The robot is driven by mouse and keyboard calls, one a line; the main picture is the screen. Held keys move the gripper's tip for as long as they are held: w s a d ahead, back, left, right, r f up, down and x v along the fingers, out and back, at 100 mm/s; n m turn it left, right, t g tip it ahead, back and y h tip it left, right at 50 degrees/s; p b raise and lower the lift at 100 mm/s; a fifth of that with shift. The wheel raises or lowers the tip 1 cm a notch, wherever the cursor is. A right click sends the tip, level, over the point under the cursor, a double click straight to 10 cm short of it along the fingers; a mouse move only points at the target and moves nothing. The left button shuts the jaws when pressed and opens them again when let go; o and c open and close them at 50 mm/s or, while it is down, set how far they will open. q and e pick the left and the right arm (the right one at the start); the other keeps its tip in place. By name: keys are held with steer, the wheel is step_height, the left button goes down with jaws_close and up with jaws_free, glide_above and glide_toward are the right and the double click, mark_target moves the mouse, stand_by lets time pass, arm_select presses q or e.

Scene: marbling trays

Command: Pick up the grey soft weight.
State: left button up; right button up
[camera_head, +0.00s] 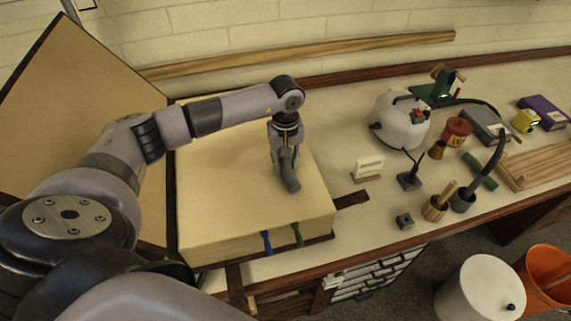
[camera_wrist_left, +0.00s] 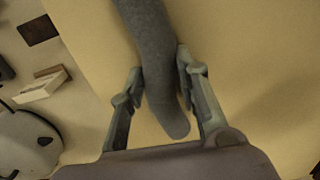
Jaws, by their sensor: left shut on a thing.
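The grey soft weight (camera_wrist_left: 152,50) is a long, dark grey, fabric-like roll. In the left wrist view it runs from the top edge down between my left gripper's fingers (camera_wrist_left: 160,95). In the head view the weight (camera_head: 291,184) shows just below my left gripper (camera_head: 284,163), over the cream top of a thick book-like block. My left gripper points down and is shut on the weight. I cannot tell whether the weight touches the cream surface. My right gripper is not in view.
The thick cream book (camera_head: 215,200) lies open with its cover (camera_head: 75,100) raised at left. Blue and green ribbons hang at its front. To the right stand a small white block (camera_head: 369,167), a white kettle-like pot (camera_head: 402,122), a small dark cube (camera_head: 404,221) and brush pots.

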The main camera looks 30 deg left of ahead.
arm_select(q)
jaws_close()
steer(key=shift+r, duration=0.2)
